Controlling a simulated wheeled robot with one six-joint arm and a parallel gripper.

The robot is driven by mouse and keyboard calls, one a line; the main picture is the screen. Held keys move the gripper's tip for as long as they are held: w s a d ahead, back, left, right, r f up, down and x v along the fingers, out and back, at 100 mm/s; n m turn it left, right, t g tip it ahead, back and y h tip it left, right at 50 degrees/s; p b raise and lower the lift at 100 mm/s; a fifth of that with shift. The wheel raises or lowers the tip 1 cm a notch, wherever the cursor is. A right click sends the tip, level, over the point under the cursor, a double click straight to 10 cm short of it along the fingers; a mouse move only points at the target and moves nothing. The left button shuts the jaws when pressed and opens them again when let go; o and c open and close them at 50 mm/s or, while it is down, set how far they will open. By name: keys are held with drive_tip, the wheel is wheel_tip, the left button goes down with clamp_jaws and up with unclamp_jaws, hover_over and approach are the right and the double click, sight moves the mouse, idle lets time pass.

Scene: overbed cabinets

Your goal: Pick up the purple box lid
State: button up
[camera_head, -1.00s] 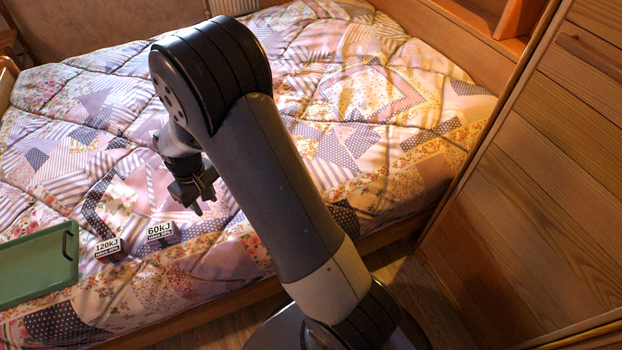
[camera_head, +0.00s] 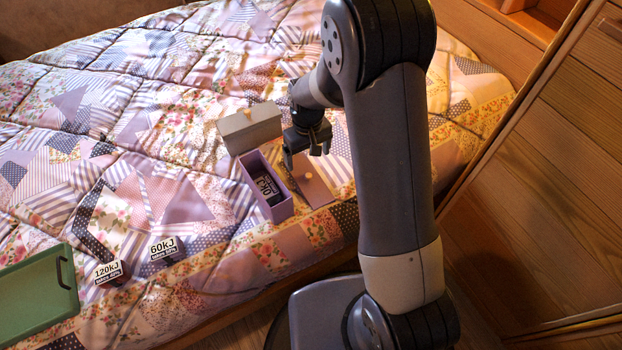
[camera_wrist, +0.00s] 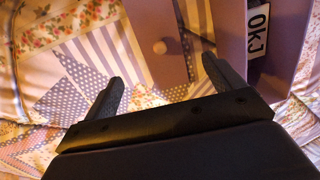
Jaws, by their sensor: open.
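The purple box lid (camera_head: 318,188) is a flat panel with a small round knob, lying on the bed to the right of the open purple box (camera_head: 279,211). In the wrist view the lid (camera_wrist: 152,20) shows with its pale knob just beyond and between my fingertips. My gripper (camera_head: 305,155) is open and empty, above the lid and partly covering its far end. The fingers also show in the wrist view (camera_wrist: 162,72), apart from the knob. The purple box holds a dark block with a white label (camera_head: 265,186), its number partly cut off.
A pale grey box (camera_head: 250,128) stands behind the purple box. Dark blocks labelled 60kJ (camera_head: 164,248) and 120kJ (camera_head: 110,272) and a green tray (camera_head: 35,300) lie on the left. The patchwork bed is otherwise clear. A wooden cabinet (camera_head: 550,190) stands at right.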

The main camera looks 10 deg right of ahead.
sight(308, 175)
wheel_tip(308, 175, down, 3)
drive_tip(key=shift+r, duration=0.1)
wheel_tip(308, 175, down, 6)
drive_tip(key=shift+s+r+b, duration=0.1)
drive_tip(key=shift+s+b, duration=0.05)
drive_tip(key=shift+b, duration=0.75)
drive_tip(key=shift+c, duration=0.4)
drive_tip(key=c, duration=1)
drive_tip(key=shift+o, duration=0.2)
